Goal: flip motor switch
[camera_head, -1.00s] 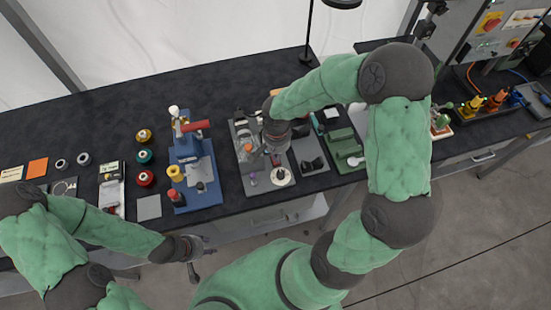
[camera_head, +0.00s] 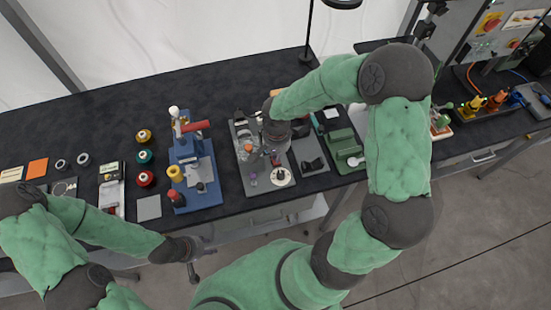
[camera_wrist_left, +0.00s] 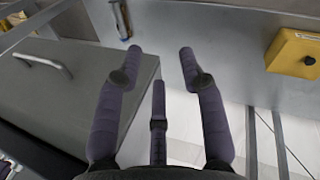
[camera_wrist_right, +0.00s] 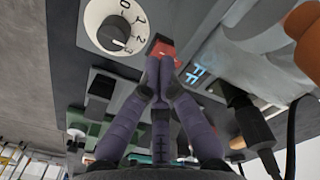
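The motor unit is a grey panel (camera_head: 262,188) on the bench in the head view, partly hidden by my right arm. In the right wrist view it shows a white dial with a black knob (camera_wrist_right: 114,32) and numbers, and a red switch (camera_wrist_right: 163,50) beside it. My right gripper (camera_wrist_right: 161,68) has its fingers drawn together, with the tips at the red switch, seemingly touching it. Glowing blue letters, partly cut off, show to the right of the switch. My left gripper (camera_wrist_left: 155,55) is open and empty, in front of the bench and away from the motor unit.
A blue press with a red handle (camera_head: 195,126) stands left of the motor unit. Green (camera_head: 345,147) and dark fixtures stand to its right. A black cable (camera_wrist_right: 292,135) hangs near my right gripper. My left gripper is near a grey drawer front (camera_wrist_left: 55,95).

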